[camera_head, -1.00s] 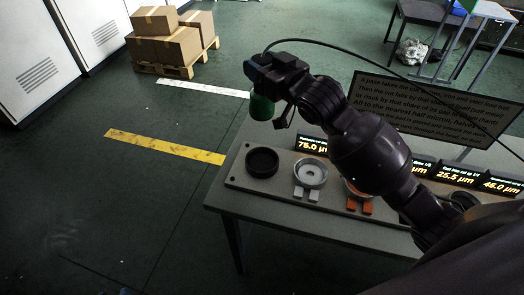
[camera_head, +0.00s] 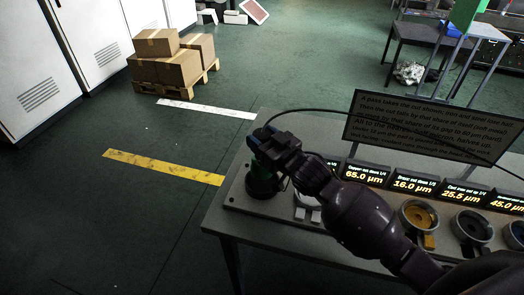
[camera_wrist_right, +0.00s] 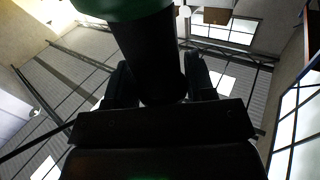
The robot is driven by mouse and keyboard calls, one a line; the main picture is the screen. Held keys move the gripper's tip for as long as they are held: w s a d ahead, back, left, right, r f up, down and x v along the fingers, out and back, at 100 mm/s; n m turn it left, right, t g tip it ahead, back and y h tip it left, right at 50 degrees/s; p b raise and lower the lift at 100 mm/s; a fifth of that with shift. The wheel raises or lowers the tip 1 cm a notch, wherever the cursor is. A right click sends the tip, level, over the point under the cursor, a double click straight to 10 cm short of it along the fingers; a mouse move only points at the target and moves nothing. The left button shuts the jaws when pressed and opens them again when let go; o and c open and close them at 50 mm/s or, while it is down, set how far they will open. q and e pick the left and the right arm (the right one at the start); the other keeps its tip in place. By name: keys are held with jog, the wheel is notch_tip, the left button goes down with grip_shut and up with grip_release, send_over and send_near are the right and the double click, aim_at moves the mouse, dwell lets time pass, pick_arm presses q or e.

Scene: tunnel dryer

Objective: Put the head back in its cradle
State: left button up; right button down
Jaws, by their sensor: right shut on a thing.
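My right gripper (camera_head: 270,148) reaches over the left end of the bench and is shut on the head. The head has a green lower body (camera_head: 262,182) and a black stem (camera_wrist_right: 148,50), which shows between the fingers in the right wrist view. The green part points down and is at the black round cradle (camera_head: 262,193) at the left end of the grey base plate. The cradle is mostly hidden by the head. I cannot tell whether the head is fully seated or just above it. My left gripper is not in view.
A pale cradle (camera_head: 306,204) stands close right of the head, partly behind my arm. A yellow-lined cup (camera_head: 418,215) and a dark cup (camera_head: 472,228) stand farther right. Lit displays (camera_head: 365,174) and a text board (camera_head: 432,132) stand behind.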

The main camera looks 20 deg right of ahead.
jog(key=shift+f+b, duration=0.3)
jog(key=shift+f, duration=1.8)
jog(key=shift+c, duration=2.4)
grip_release()
jog(key=shift+f, duration=0.15)
jog(key=shift+s, duration=0.1)
jog(key=v, duration=1.2)
